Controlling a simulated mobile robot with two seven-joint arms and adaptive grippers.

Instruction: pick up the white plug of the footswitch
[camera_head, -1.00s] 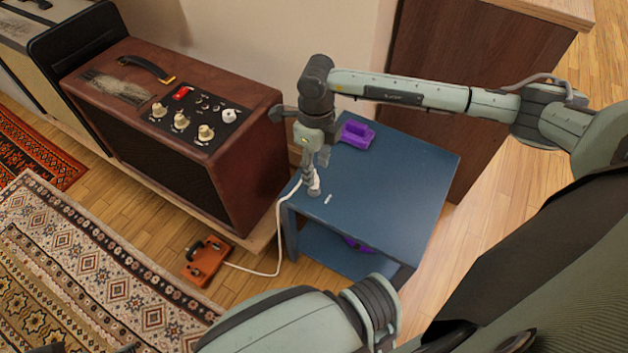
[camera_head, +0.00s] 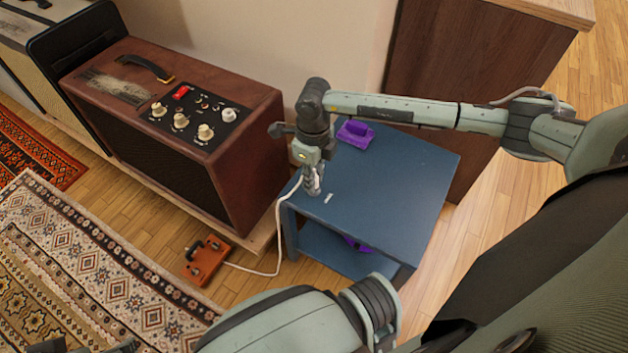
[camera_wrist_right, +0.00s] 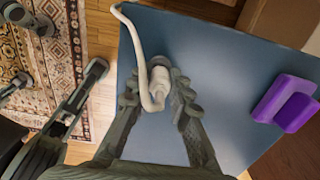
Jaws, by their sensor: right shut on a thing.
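The white plug (camera_wrist_right: 160,80) stands on the blue side table (camera_head: 385,185), with its white cable curving off. My right gripper (camera_head: 312,188) is low over the table's near left part. In the right wrist view its two fingers (camera_wrist_right: 158,97) are shut on the plug, one on each side. In the head view the fingers mostly hide the plug. The cable runs down over the table's left edge to the orange footswitch (camera_head: 206,260) on the floor. Only dark parts of my left gripper (camera_head: 95,346) show at the bottom left edge; its jaws are unclear.
A purple object (camera_head: 355,134) lies at the table's back edge. A small white strip (camera_head: 328,198) lies right of the gripper. The brown amplifier (camera_head: 180,120) stands close on the left, a dark wooden cabinet (camera_head: 460,80) behind. The table's right half is clear.

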